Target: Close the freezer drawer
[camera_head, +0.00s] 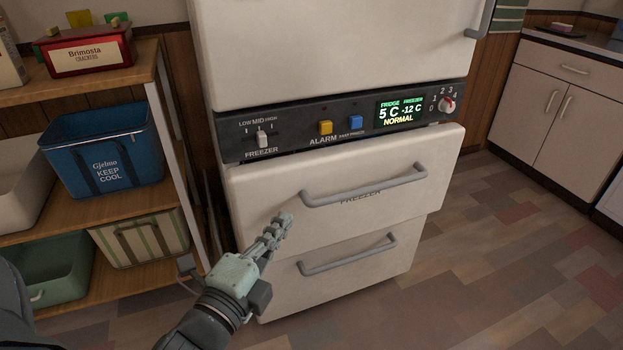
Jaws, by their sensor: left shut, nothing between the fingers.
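The freezer drawer (270,190) is the upper white drawer below the control panel. Its front juts out a little past the panel and the lower drawer (340,285), so it stands partly open. It carries a grey bar handle (365,187) and a "FREEZER" label below it. My left gripper (283,222) is shut and empty, in front of the drawer's lower left part, below and left of the handle. I cannot tell whether its fingertips touch the drawer front. My right gripper is not in view.
The control panel (345,122) with switch, buttons, display and dial sits above the drawer. A wooden shelf (130,192) with a blue cooler (105,155) and other bins stands close on the left. White cabinets (560,110) are at the right. The tiled floor (480,270) is clear at right.

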